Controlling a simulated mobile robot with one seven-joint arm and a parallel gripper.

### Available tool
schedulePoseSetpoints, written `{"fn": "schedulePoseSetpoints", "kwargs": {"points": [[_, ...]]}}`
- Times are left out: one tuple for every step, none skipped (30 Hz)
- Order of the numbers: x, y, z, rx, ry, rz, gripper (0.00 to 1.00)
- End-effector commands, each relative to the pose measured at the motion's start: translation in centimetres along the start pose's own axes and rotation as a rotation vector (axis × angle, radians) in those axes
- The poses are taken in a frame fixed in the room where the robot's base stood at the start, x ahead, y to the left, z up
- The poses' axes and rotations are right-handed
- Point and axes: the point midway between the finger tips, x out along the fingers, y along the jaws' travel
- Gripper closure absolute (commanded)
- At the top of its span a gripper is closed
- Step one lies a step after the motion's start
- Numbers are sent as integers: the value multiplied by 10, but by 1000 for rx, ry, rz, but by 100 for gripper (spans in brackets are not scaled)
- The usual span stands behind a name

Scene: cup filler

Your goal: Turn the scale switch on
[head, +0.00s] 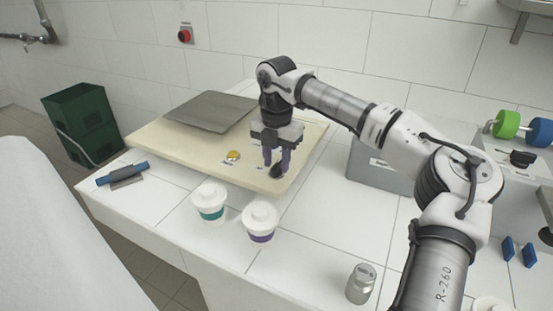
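The scale (180,150) is a wide, flat cream body on the white counter, with a grey weighing plate (211,111) at its back left. A round yellow button (233,156) sits on its top. A small black knob-like part (277,172), which looks like the switch, is near the scale's front right corner. My gripper (276,164) points down over this part, with its two purple-grey fingers a little apart. The fingers partly hide the black part, and I cannot tell if they touch it. The switch's setting is not readable.
A metal weight (361,284) stands front right. A blue-handled scraper (122,173) lies left. A grey box (385,178) is right of the scale.

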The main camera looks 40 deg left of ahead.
Motion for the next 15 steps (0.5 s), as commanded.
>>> {"fn": "schedulePoseSetpoints", "kwargs": {"points": [[0, 0, 0, -1, 1, -1, 67], [1, 0, 0, -1, 1, -1, 67], [1, 0, 0, -1, 1, -1, 67], [1, 0, 0, -1, 2, -1, 67], [1, 0, 0, -2, 2, -1, 67], [1, 0, -1, -2, 2, -1, 67], [1, 0, -1, -2, 2, -2, 67], [0, 0, -1, -2, 2, -2, 67], [-1, 0, 0, -2, 1, -2, 67], [-3, 0, 0, -1, 1, -1, 67], [-5, 0, 0, -1, 0, -1, 67], [-10, 0, 0, -1, 0, -2, 67], [-14, 0, 0, -1, 0, -2, 67], [-19, 0, 0, -1, -1, -1, 67], [-27, 0, 0, 0, -2, 0, 67]]}}
